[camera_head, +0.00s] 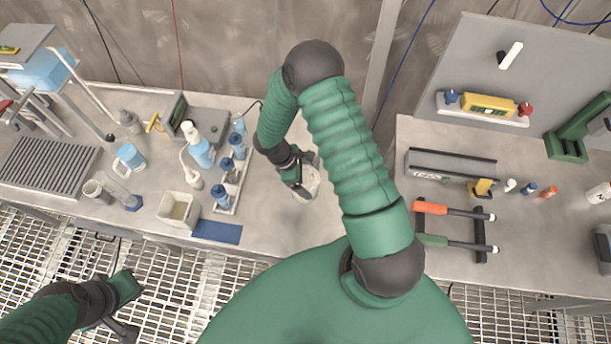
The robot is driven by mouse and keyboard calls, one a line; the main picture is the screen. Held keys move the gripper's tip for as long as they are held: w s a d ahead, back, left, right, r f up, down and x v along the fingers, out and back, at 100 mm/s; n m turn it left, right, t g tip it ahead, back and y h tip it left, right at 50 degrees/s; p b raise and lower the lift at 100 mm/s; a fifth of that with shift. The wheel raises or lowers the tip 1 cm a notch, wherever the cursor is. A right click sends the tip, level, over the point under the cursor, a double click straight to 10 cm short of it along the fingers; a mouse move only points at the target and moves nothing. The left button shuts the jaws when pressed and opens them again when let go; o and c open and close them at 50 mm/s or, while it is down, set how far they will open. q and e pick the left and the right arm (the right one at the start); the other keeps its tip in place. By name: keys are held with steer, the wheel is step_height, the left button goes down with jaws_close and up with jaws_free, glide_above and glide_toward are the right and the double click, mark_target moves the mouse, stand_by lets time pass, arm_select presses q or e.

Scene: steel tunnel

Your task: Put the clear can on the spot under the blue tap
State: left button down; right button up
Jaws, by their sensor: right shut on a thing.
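My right gripper (300,180) is shut on a pale, see-through can (308,184), taken to be the clear can. The can is over the bare right part of the left bench (275,225); I cannot tell whether it touches the top. Several blue-topped pieces (228,165) stand in a row on a light rack left of the gripper. I cannot tell which part is the blue tap, and no spot under it shows clearly. My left gripper (128,308) is at the lower left over the grating, apart from the bench, with its fingers spread and empty.
The right bench (420,135) holds orange- and green-handled tools (455,212). A gap separates the benches.

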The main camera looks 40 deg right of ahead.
steer(key=shift+w+a+f, duration=0.1)
steer(key=shift+a, duration=0.2)
steer(key=shift+f, duration=0.15)
steer(key=o, duration=1.3)
steer(key=shift+o, duration=0.8)
steer(key=shift+d, duration=0.3)
